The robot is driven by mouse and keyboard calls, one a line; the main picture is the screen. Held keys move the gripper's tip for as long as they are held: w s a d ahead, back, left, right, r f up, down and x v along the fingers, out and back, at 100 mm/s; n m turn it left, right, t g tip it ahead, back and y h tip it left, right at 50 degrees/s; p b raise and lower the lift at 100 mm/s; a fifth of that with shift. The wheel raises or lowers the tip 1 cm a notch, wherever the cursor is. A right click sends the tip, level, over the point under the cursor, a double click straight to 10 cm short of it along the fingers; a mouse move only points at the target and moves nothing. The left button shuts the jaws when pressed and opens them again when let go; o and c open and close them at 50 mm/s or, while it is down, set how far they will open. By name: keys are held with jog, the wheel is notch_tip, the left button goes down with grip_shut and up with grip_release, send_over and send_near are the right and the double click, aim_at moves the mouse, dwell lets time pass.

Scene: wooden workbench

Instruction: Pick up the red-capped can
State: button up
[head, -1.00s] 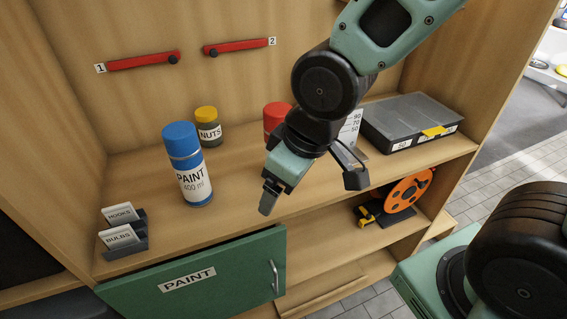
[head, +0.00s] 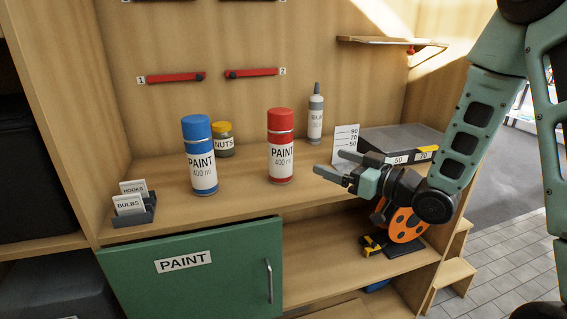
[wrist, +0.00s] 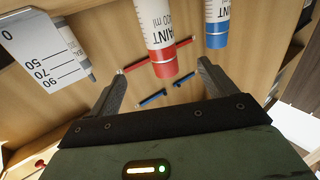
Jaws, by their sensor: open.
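The red-capped can (head: 281,152), a white PAINT can with a red top, stands upright on the workbench shelf near the middle. My gripper (head: 335,163) is open and empty, to the right of the can, its fingers pointing left toward it and clear of it. In the wrist view the picture is turned over: the red-capped can (wrist: 160,38) shows beyond and between the two open fingers (wrist: 158,75), with a gap before it. Nothing hides the can in the head view.
A blue-capped PAINT can (head: 201,160) stands left of the red one, with a NUTS jar (head: 223,138) behind. A grey bottle (head: 315,118) and a scale card (head: 346,140) stand behind right. A grey case (head: 400,140) lies at right.

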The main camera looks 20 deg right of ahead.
aim_at(290, 146)
jog(key=p+x, duration=0.2)
jog(key=x, duration=0.9)
jog(key=shift+r, duration=0.1)
jog(key=shift+p+x, duration=1.25)
jog(key=shift+x, duration=1.75)
jog(key=shift+d, duration=0.15)
jog(key=c, duration=1)
jog(key=shift+w, duration=0.1)
jog(key=c, duration=0.3)
